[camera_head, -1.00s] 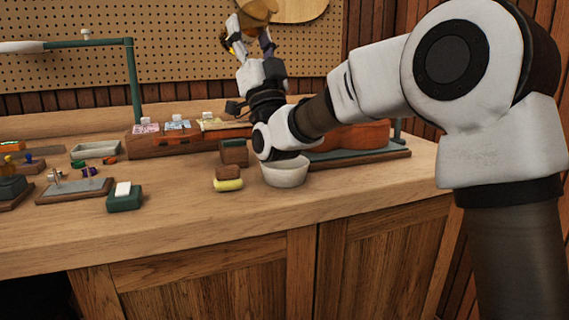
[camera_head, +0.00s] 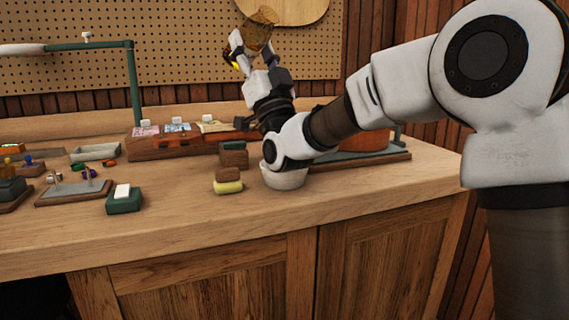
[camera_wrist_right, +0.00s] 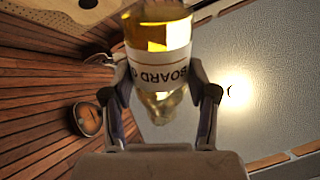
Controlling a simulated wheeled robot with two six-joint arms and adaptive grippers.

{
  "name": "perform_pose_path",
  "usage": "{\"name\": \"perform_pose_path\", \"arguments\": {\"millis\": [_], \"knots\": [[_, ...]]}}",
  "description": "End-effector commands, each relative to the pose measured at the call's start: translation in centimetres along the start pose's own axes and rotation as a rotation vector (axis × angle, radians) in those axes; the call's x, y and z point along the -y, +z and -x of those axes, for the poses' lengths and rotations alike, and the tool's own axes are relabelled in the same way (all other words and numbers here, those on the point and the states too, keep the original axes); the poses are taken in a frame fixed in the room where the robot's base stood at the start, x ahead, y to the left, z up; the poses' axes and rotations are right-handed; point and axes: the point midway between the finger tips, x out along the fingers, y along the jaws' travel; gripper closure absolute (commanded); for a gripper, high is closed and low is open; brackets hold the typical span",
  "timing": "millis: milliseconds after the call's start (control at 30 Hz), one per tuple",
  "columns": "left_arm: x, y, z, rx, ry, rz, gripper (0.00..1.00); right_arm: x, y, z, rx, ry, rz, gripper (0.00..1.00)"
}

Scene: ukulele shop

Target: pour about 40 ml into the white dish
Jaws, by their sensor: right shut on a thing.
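A glass bottle (camera_head: 261,32) with amber contents is held high above the bench, in front of the pegboard. My right gripper (camera_head: 248,52) is shut on it. In the right wrist view the bottle (camera_wrist_right: 158,52) sits between both fingers (camera_wrist_right: 160,100), with a pale label partly reading "BOARD O". Its narrower amber end lies between the fingers, farther from the camera. The white dish (camera_head: 284,180) stands on the bench; my right arm hides its upper part and inside. I cannot tell if it holds liquid. My left gripper is not in view.
A sponge-like yellow and brown block (camera_head: 228,187) lies just left of the dish. A wooden rack (camera_head: 180,146) with cards stands behind it, and a green pipe frame (camera_head: 132,90) at left. A green box (camera_head: 124,200) sits left. The front right of the bench is clear.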

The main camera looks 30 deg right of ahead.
Motion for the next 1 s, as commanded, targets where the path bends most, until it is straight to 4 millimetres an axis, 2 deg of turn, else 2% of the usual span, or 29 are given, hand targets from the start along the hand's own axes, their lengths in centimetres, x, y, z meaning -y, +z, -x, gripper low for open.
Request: {"name": "perform_pose_path", "arguments": {"millis": [267,533,600,667,900,1000], "knots": [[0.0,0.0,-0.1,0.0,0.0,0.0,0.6,-0.1,0.1,0.2,0.005,0.0,0.001,0.83],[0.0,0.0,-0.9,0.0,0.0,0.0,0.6,-0.7,1.3,2.7,0.106,0.001,0.024,0.83],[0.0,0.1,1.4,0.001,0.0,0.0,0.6,-0.7,0.6,2.5,0.191,0.002,0.04,0.83],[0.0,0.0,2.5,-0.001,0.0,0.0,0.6,-0.8,0.8,3.0,0.26,0.002,0.055,0.83],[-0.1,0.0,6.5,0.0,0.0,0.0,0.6,-0.6,1.1,2.5,0.407,-0.002,0.088,0.83],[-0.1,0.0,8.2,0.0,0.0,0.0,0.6,-0.7,1.9,3.0,0.498,-0.002,0.108,0.83]]}}
